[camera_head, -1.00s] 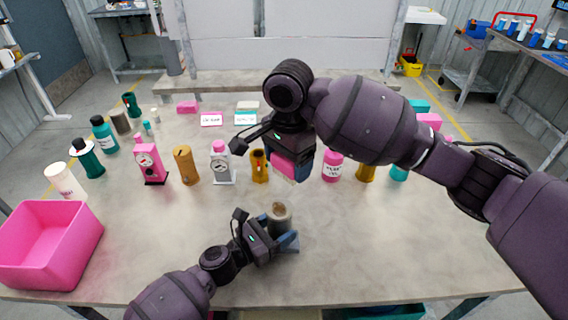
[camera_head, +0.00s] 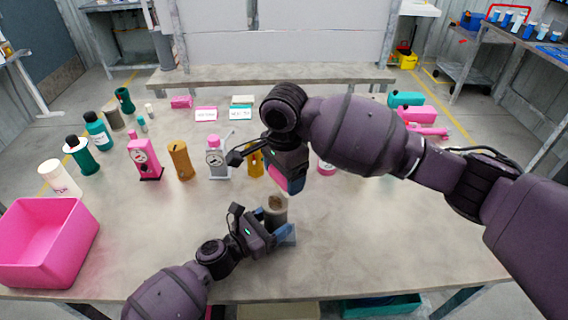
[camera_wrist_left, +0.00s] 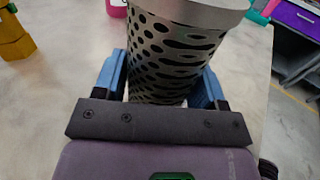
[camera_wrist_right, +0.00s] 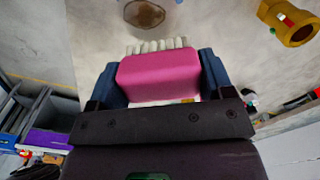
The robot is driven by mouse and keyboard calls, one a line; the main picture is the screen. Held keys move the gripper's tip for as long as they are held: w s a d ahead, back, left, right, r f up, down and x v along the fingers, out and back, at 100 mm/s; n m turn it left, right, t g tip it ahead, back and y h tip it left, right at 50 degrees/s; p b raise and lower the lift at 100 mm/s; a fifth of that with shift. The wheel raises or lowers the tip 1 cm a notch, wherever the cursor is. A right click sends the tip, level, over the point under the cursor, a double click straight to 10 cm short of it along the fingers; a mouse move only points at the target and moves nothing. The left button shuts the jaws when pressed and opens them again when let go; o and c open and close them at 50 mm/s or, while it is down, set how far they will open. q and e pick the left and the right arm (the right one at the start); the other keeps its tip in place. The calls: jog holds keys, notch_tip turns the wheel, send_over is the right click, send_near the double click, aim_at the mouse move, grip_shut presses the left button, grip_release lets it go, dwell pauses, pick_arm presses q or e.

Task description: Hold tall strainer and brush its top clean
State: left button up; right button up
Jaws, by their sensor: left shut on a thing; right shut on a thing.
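My left gripper (camera_head: 284,238) is shut around the tall strainer (camera_head: 277,218), low on the near part of the table. In the left wrist view the strainer (camera_wrist_left: 172,48) is a grey metal cylinder with dark holes, between the blue fingers. Its top carries a brown patch (camera_wrist_right: 144,13), seen in the right wrist view. My right gripper (camera_head: 292,178) is shut on a pink brush (camera_head: 279,184), just above and beyond the strainer. The brush (camera_wrist_right: 160,75) has pale bristles facing the strainer top; a gap shows between them in the right wrist view.
A pink bin (camera_head: 45,240) stands at the table's left edge. Bottles and small pumps, such as a pink one (camera_head: 144,155) and a brown one (camera_head: 181,160), stand in a row behind. A yellow part (camera_wrist_right: 290,22) stands near the brush. The front middle table is clear.

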aim_at(267, 208)
jog(key=shift+f, duration=0.85)
jog(key=shift+s+a+f, duration=0.1)
jog(key=shift+a+f, duration=0.05)
jog(key=shift+f, duration=0.45)
jog(key=shift+c, duration=0.3)
jog(key=shift+s+a, duration=2)
jog(key=shift+s, duration=0.05)
jog(key=shift+w+d, duration=2.25)
jog(key=shift+s+a, duration=2.3)
jog(key=shift+s, duration=0.1)
jog(key=shift+w+d+r, duration=0.1)
jog(key=shift+w+d, duration=0.2)
jog(key=shift+w, duration=0.05)
jog(key=shift+w+d, duration=1.8)
jog(key=shift+d, duration=0.1)
jog(key=shift+w+d, duration=0.1)
jog(key=shift+w, duration=0.05)
jog(key=shift+r, duration=4.05)
